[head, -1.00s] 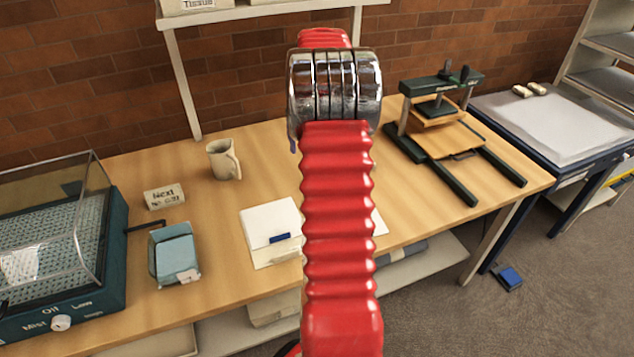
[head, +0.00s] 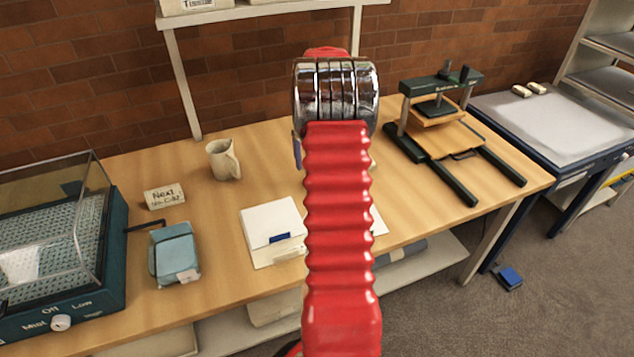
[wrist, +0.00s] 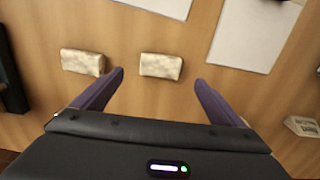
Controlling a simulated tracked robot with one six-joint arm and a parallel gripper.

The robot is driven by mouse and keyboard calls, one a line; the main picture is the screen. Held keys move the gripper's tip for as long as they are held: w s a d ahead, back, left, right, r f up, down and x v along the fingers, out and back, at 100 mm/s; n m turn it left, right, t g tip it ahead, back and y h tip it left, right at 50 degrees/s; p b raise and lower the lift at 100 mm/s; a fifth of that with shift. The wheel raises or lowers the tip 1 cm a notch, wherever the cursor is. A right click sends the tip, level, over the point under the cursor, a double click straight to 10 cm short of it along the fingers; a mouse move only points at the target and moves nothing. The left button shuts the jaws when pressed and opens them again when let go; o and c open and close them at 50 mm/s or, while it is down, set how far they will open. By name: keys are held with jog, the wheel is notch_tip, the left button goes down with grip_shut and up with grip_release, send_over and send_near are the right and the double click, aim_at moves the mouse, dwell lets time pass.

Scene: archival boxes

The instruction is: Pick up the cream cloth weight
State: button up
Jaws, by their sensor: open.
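Two cream cloth weights lie on the wooden table in the wrist view. One cream cloth weight (wrist: 161,66) lies in the gap ahead of my gripper (wrist: 159,79), between the lines of its two purple fingers. The other cream cloth weight (wrist: 83,62) lies to the left, just outside the left finger. My gripper is open and empty, with its fingers spread on either side of the nearer weight.
A white folder (head: 272,228) lies left of my arm, with a mug (head: 223,160) and a label block (head: 165,196) farther left. A green press (head: 440,130) stands to the right. Two small cream blocks (head: 521,91) rest on the far-right table.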

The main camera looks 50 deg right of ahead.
jog(key=shift+f, duration=1.2)
jog(key=shift+w+f, duration=0.15)
jog(key=shift+f, duration=2.45)
jog(key=shift+c, duration=0.3)
jog(key=c, duration=1.4)
jog(key=shift+r, duration=0.15)
notch_tip(320, 180, up, 10)
